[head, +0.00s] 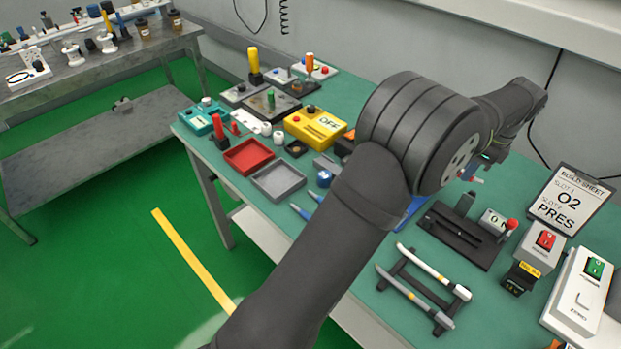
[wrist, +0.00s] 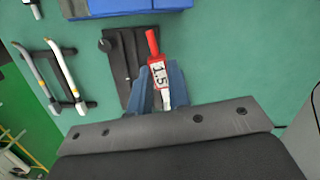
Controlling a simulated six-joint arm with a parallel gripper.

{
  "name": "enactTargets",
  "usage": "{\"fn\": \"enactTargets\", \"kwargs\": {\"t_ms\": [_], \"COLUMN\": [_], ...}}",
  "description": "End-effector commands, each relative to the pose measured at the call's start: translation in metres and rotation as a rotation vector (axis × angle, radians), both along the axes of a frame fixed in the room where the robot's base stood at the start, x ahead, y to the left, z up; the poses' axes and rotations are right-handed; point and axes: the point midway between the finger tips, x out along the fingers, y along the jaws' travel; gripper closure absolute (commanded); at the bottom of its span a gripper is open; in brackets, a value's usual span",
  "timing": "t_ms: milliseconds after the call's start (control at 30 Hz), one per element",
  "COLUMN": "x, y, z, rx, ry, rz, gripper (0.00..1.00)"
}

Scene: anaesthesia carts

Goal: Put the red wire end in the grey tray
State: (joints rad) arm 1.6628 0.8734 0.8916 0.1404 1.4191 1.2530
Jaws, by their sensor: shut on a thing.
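The red wire end (wrist: 152,43) has a red tip and a white label reading 1.5. My gripper (wrist: 161,82) is shut on it, with blue fingers on both sides of the label. In the head view my gripper (head: 469,173) is at the right, above the bench, partly hidden by my own arm, and only a small bit of the held part shows. The grey tray (head: 278,181) lies on the bench left of my arm, well away from my gripper, and looks empty. It is out of the wrist view.
A red tray (head: 248,156) lies beside the grey one. A yellow box (head: 316,127) stands behind them. Below my gripper are a black fixture (head: 459,236) and, nearer, a rack (head: 424,290) with two slim tools. Switch boxes (head: 580,290) stand at the right.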

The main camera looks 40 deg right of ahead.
Motion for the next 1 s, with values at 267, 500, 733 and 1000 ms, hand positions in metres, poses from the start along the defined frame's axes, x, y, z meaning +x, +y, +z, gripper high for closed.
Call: {"fn": "enactTargets", "kwargs": {"t_ms": [267,500,733,1000], "x": [0.111,0.186,0.240,0.279], "y": [0.048,0.103,0.166,0.229], "z": [0.013,0.013,0.008,0.002], "rx": [-0.003,-0.001,0.000,0.003], "ry": [0.007,0.008,0.005,-0.001], "rz": [0.396,0.720,1.020,1.300], "gripper": [1.00,1.00,1.00,1.00]}}
